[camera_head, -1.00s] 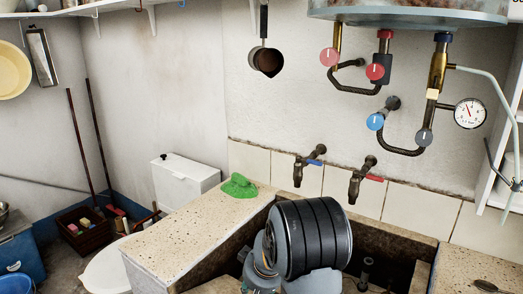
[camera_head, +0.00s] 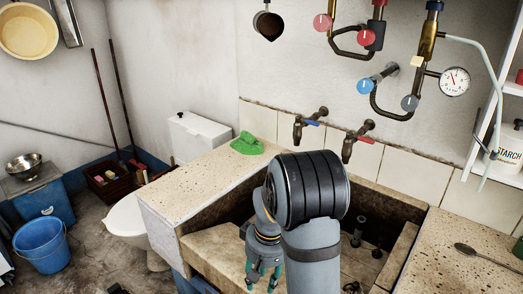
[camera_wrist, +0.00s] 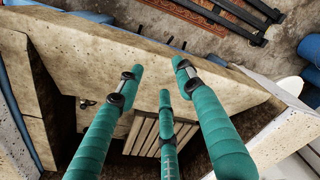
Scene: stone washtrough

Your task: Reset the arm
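My arm rises in front of the stone washtrough (camera_head: 205,252) in the head view, its dark ribbed joint covering part of the basin. My gripper (camera_head: 262,278) hangs low at the left of the arm, over the trough's sloped stone side. In the wrist view my gripper (camera_wrist: 158,85) shows three teal fingers spread apart with nothing between them. Below them lie the stone edge and a slatted wooden piece (camera_wrist: 158,132). No object is held.
Two taps (camera_head: 308,122) (camera_head: 356,140) stick out of the wall above the basin. A spoon (camera_head: 487,258) lies on the right ledge. A blue bucket (camera_head: 41,244) stands on the floor at left.

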